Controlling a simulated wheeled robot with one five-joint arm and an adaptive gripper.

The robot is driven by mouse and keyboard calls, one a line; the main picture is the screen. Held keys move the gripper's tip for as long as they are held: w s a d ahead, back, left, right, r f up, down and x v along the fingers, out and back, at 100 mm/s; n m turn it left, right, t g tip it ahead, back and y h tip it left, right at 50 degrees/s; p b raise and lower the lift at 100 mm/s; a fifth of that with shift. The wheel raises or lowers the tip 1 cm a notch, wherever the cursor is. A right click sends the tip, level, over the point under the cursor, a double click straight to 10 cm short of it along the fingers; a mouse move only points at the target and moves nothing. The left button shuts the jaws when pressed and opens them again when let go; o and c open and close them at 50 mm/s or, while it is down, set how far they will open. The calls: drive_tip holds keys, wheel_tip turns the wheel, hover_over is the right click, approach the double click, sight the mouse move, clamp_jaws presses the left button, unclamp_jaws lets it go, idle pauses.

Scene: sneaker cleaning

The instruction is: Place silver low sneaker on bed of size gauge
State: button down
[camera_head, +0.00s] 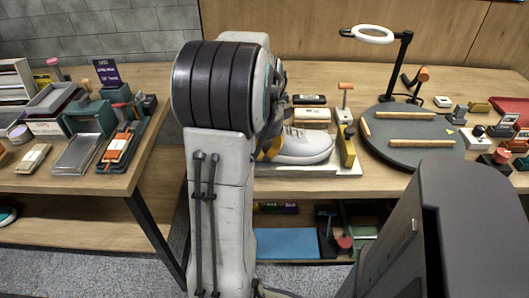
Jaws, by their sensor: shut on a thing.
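The silver low sneaker (305,147), pale with light laces, is right of my arm, its toe pointing right. It is at the white bed of the size gauge (345,169), near the gauge's upright yellow block (347,148). I cannot tell whether its sole touches the bed. My gripper (270,150) shows only in part at the sneaker's heel end, shut on the sneaker. My arm hides most of the gripper, the sneaker's heel and the gauge's left part.
A round dark mat (412,146) with wooden bars lies to the right, under a ring lamp (374,35). Brushes and small blocks crowd the table's right side. The left table holds trays (77,154) and an orange-topped item (118,147). A low shelf holds a blue mat (287,243).

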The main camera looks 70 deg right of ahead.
drive_tip(key=c, duration=1.8)
unclamp_jaws()
drive_tip(key=o, duration=0.4)
wheel_tip(320, 180, up, 12)
drive_tip(key=a+p, duration=0.1)
drive_tip(key=p, duration=0.1)
drive_tip(key=shift+a+p, duration=0.2)
drive_tip(key=shift+p, duration=0.1)
